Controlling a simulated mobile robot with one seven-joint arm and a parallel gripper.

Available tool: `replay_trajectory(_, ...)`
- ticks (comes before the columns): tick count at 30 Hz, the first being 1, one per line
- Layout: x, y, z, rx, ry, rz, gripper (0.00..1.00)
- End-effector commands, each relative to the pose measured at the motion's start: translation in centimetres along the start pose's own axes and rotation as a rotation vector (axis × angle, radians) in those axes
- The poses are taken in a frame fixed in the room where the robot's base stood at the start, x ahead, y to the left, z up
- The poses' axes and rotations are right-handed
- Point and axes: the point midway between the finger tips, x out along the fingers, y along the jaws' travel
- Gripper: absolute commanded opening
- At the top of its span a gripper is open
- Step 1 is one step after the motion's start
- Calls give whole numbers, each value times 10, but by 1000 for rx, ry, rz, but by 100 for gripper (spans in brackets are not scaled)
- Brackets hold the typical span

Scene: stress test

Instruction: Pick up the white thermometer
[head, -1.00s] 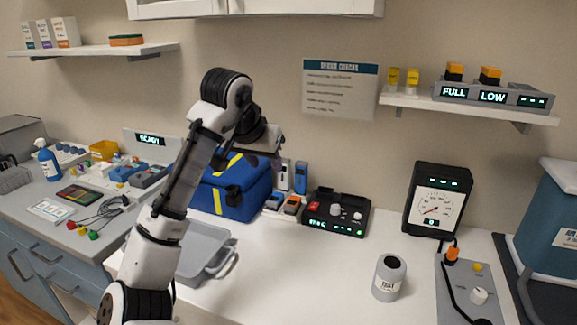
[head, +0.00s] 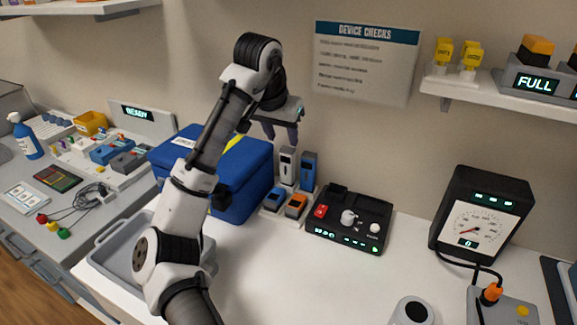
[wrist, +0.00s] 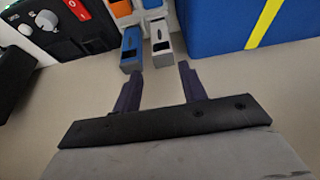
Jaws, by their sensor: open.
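The white thermometer (head: 288,166) stands upright in a small white holder (head: 270,213) beside the blue bag. A blue thermometer (head: 309,171) stands just to its right. My gripper (head: 281,138) is open and empty, fingers pointing down, slightly above the white thermometer. In the wrist view, the white thermometer (wrist: 161,38) lies beyond and roughly between my open fingertips (wrist: 160,70), apart from them. The blue thermometer (wrist: 132,50) is beside it, in line with the left finger.
The blue bag (head: 245,175) with a yellow stripe is close on the left. Blue and orange devices (head: 296,206) lie at the holder's front. A black control box (head: 348,222) is to the right. A grey tray (head: 105,252) sits front left. The wall is close behind.

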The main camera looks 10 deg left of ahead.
Motion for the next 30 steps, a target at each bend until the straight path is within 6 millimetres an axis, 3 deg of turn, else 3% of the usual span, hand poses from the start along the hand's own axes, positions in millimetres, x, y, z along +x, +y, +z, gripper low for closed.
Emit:
replay_trajectory(6,36,0,0,0,-2,-1,42)
replay_trajectory(14,56,-2,-1,-1,-2,-1,42)
replay_trajectory(21,91,-4,-3,0,-1,0,42)
replay_trajectory(30,98,-3,-2,0,1,-1,42)
